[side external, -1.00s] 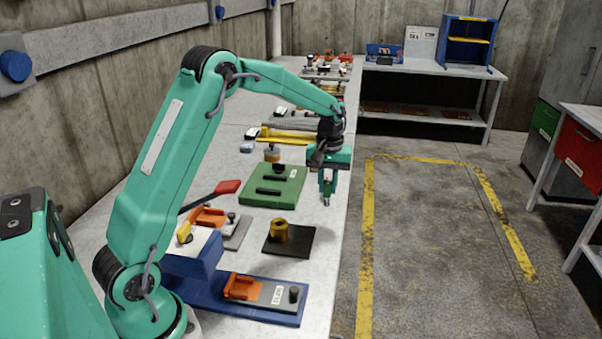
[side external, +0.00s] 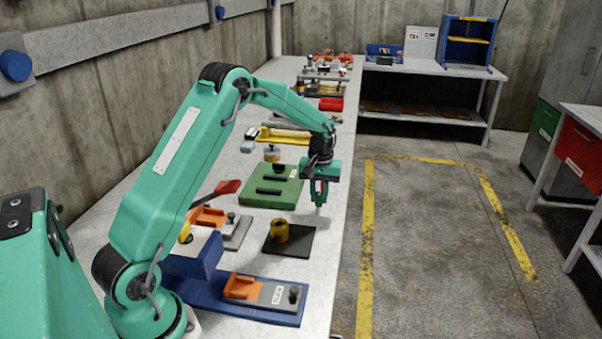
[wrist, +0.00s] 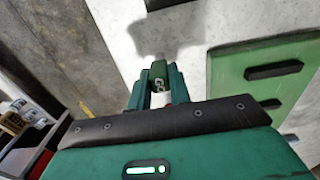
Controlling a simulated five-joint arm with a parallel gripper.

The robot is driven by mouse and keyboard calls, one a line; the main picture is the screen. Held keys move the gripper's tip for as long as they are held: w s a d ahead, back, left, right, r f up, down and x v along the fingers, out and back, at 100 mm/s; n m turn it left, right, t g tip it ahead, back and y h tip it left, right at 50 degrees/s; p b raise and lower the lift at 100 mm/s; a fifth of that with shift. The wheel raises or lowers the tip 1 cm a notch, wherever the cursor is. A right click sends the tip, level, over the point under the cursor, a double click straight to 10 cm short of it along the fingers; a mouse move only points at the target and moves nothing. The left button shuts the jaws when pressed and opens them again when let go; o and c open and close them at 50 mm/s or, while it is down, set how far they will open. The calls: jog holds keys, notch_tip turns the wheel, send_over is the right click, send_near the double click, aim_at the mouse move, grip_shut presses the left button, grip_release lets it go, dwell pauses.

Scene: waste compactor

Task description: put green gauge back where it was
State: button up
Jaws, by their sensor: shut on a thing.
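My gripper (side external: 319,188) is shut on the green gauge (wrist: 158,71), which shows between the fingertips in the wrist view. The gauge has pale marking on its green body and a pale metal end (wrist: 159,57) beyond the fingers. In the side view the gauge is mostly hidden by the gripper, and a pale tip (side external: 318,210) hangs below. The gripper is above the table's right edge, right of a green plate (side external: 248,190) with black handles. The plate also shows at the right of the wrist view (wrist: 235,85).
A black plate (side external: 303,244) with a yellow cylinder (side external: 279,231) lies nearer the camera. A blue base (side external: 230,302) with an orange-and-grey fixture is in front. A red tray (side external: 331,104) and several tools lie farther back. Bare table (side external: 330,215) shows around the gripper.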

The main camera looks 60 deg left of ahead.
aim_at(319, 192)
jog(key=shift+f, duration=0.25)
jog(key=shift+f, duration=0.15)
jog(key=o, duration=0.9)
notch_tip(319, 192, up, 12)
jog(key=shift+r, duration=0.15)
dwell(0.8)
